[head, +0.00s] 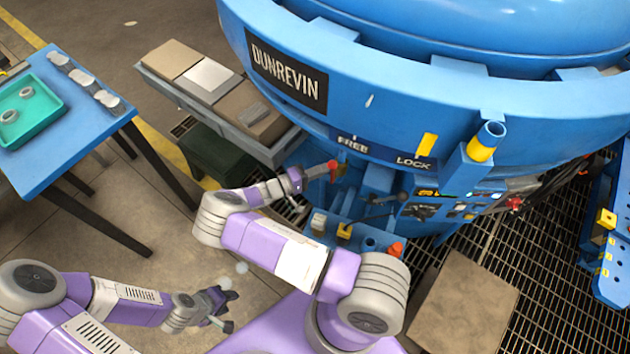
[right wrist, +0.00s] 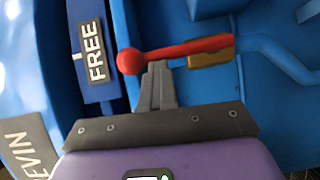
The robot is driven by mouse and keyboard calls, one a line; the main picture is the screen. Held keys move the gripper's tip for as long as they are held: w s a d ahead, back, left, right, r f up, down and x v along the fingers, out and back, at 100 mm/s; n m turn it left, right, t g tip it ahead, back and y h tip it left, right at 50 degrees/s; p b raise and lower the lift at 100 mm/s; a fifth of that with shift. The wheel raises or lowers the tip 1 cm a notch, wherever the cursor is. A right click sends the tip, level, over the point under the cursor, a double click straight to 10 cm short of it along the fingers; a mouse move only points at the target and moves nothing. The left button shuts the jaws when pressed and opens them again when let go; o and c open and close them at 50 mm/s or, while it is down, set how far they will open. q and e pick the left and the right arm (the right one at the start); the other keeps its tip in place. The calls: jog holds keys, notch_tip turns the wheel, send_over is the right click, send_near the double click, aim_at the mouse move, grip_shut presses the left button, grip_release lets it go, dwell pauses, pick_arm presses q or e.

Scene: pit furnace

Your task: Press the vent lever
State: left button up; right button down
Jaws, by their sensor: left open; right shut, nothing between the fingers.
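The vent lever, a red handle with a ball end (right wrist: 128,61), shows in the right wrist view, running from the ball to an ochre block (right wrist: 209,59). In the head view its red part (head: 332,167) is below the FREE label, at the blue furnace. My right gripper (right wrist: 158,68) is shut and empty, its fingertips at the lever close to the ball. I cannot tell whether they touch it. In the head view the right gripper (head: 312,175) reaches the lever from the left. My left gripper (head: 224,308) is open and empty, low over the floor.
The blue furnace (head: 400,95) with its DUNREVIN plate fills the upper right. A blue table (head: 60,140) with a teal tray (head: 50,118) stands at the left. A grey bench (head: 262,150) carries slabs. A control panel (head: 440,212) is right of the lever.

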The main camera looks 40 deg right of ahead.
dwell(0.4)
jog(key=w+a+b, duration=0.1)
jog(key=w+a, duration=0.3)
jog(key=a, duration=0.8)
jog(key=shift+w+b, duration=0.3)
jog(key=shift+w, duration=0.1)
